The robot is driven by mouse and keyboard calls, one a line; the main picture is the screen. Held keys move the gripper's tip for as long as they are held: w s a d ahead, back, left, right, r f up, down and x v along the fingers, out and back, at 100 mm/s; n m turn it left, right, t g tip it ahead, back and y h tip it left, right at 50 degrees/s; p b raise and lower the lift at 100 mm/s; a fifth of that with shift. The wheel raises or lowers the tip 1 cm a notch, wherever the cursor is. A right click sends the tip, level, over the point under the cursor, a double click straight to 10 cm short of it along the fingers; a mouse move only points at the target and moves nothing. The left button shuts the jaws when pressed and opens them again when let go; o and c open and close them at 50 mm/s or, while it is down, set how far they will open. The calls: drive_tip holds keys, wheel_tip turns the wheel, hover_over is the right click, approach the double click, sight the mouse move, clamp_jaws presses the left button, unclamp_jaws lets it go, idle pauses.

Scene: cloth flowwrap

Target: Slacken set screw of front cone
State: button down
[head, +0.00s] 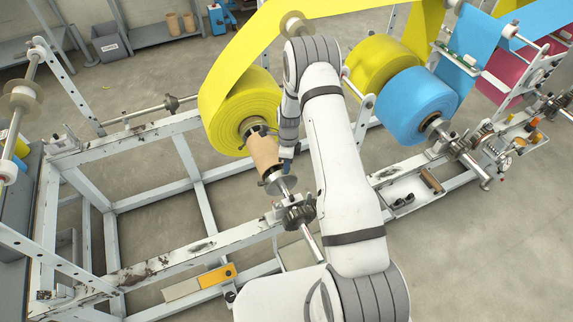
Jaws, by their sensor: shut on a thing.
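In the head view the yellow roll (236,100) sits on a shaft, with a tan core (264,150) sticking out of its front. A metal front cone (277,184) sits on the shaft at the outer end of this core. Its set screw is too small to make out. My gripper (287,160) hangs from the wrist just right of the core and above the cone. It is shut on a small dark-blue thing (286,169), mostly hidden. I cannot tell whether this thing touches the cone.
A dark clamp or bearing (297,213) carries the shaft nearer to me. A blue roll (416,105) stands close on the right of my arm. The white frame (160,264) has open gaps at left.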

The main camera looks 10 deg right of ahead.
drive_tip(key=shift+f, duration=0.1)
